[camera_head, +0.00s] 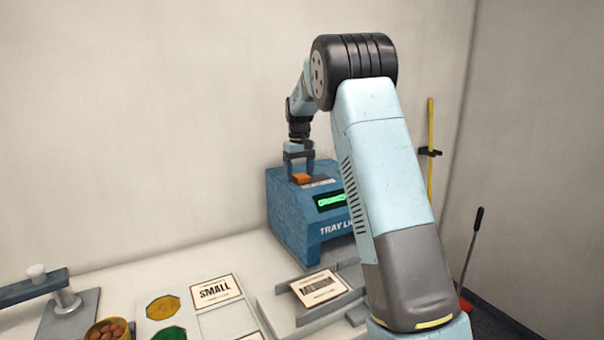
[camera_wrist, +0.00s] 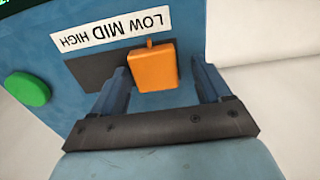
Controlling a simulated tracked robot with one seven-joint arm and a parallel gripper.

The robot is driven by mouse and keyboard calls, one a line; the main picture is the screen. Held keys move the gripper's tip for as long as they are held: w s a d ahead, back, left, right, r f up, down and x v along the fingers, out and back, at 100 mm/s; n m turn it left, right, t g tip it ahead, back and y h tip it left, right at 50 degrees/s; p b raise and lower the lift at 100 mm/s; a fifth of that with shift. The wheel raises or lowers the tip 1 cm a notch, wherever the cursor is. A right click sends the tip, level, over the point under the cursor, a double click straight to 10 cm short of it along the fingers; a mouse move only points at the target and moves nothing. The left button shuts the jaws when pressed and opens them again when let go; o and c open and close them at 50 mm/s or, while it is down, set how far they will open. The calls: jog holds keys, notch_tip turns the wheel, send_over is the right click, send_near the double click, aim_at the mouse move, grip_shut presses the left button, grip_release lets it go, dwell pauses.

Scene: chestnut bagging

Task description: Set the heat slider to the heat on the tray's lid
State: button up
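The heat slider's orange knob (camera_wrist: 153,68) sits in a dark slot on the blue machine (camera_head: 290,215). In the wrist view its small pointer is by LOW on the upside-down LOW MID HIGH label (camera_wrist: 113,30). My gripper (camera_wrist: 165,74) is open, with one finger on each side of the knob; the left finger is nearer and a gap shows at the right. In the head view my gripper (camera_head: 299,168) is above the machine's top. A card (camera_head: 321,287) that seems to read MEDIUM lies on a grey holder in front; no heat marking is legible there.
The machine's front has a lit green display (camera_head: 331,200), and a green button (camera_wrist: 27,89) shows in the wrist view. A SMALL card (camera_head: 215,292), a bowl of chestnuts (camera_head: 108,330) and a lever press (camera_head: 66,297) stand left on the white counter. My arm hides the machine's right side.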

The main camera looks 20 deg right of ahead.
aim_at(299, 175)
notch_tip(299, 175, up, 14)
jog(key=shift+f, duration=0.2)
dwell(0.5)
